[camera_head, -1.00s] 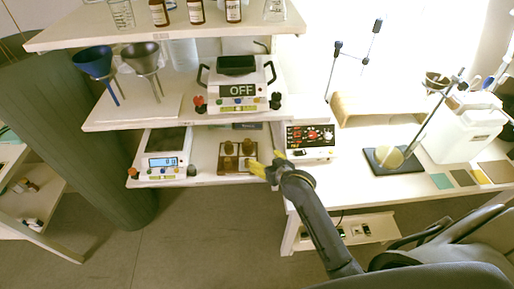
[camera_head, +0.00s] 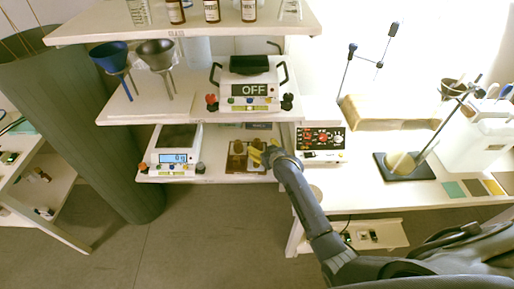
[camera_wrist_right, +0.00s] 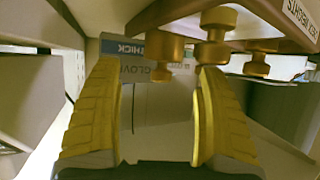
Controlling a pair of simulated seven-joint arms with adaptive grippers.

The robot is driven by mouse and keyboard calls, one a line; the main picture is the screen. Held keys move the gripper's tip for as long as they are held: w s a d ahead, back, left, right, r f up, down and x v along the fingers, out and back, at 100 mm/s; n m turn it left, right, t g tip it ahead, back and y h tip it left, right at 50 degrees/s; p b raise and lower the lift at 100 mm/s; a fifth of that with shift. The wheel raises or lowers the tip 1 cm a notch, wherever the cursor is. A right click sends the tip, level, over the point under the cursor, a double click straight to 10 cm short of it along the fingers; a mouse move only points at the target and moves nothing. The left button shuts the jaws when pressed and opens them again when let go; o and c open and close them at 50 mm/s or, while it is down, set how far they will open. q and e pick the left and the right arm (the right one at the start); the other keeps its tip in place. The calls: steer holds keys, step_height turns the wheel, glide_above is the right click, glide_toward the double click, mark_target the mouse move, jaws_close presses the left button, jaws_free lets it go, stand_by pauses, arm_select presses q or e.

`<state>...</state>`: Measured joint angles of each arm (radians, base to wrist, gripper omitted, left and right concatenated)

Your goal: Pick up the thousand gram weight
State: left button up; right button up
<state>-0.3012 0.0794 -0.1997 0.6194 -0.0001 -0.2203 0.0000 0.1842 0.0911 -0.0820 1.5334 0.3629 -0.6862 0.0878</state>
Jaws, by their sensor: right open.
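Several brass weights (camera_head: 237,148) stand on a brown base on the lower shelf. They also show in the right wrist view, one (camera_wrist_right: 163,48) appearing between and beyond the fingertips, and a larger one (camera_wrist_right: 217,30) by the right-hand finger. Which one is the thousand gram weight I cannot read. My right gripper (camera_head: 259,152) reaches in from the right at the right side of the weights, its yellow fingers partly covering them. In the right wrist view the gripper (camera_wrist_right: 157,72) is open with nothing gripped. My left gripper is not in view.
A scale (camera_head: 172,164) stands left of the weights, and a hot plate with a red-dotted panel (camera_head: 321,142) stands to the right. The upper shelf (camera_head: 150,111) overhangs them, carrying an OFF-display device (camera_head: 249,89) and funnels. A blue box (camera_wrist_right: 128,48) lies behind the weights.

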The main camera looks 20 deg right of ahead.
mark_target(258, 145)
steer(key=shift+a+x, duration=0.2)
steer(key=shift+x, duration=2.45)
jaws_close()
